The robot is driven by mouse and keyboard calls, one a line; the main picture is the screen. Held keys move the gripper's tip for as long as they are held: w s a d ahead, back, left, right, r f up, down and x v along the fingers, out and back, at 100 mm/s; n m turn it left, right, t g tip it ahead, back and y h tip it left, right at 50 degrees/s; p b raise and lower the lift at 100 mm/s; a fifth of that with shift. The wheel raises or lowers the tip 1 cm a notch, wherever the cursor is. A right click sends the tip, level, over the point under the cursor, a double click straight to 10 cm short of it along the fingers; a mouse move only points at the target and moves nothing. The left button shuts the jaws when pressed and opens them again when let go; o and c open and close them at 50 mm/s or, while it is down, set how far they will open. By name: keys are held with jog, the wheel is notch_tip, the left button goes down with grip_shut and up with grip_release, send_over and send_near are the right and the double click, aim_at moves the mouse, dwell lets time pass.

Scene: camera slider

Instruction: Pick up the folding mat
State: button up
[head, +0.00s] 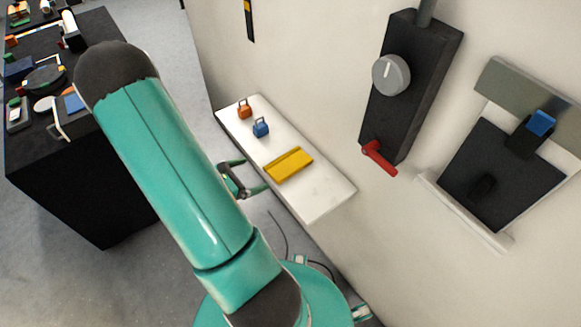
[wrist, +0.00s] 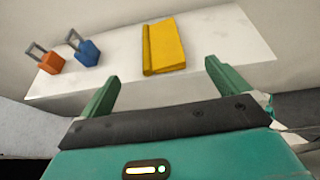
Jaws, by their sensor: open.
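The folding mat looks like a flat yellow folded piece (head: 288,165) lying on a white wall shelf (head: 325,192) in the head view. In the wrist view the yellow mat (wrist: 164,47) lies ahead of my gripper, roughly between the lines of its two fingers. My gripper (head: 243,178) is at the shelf's front edge, beside the mat and apart from it. In the wrist view my gripper (wrist: 160,83) has its green fingers spread wide with nothing between them.
An orange padlock (head: 245,110) and a blue padlock (head: 261,128) stand on the shelf left of the mat. A black wall box (head: 408,90) with a grey knob and red lever is above right. A black table (head: 75,170) with many items stands left. The shelf's right end is bare.

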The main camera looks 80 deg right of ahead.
send_near(286, 165)
jog(key=x, duration=0.3)
jog(key=shift+d+r, duration=0.15)
jog(key=shift+r, duration=0.1)
jog(key=x, duration=0.5)
jog(key=shift+d+f, duration=0.2)
jog(key=shift+f, duration=0.2)
jog(key=c, duration=1)
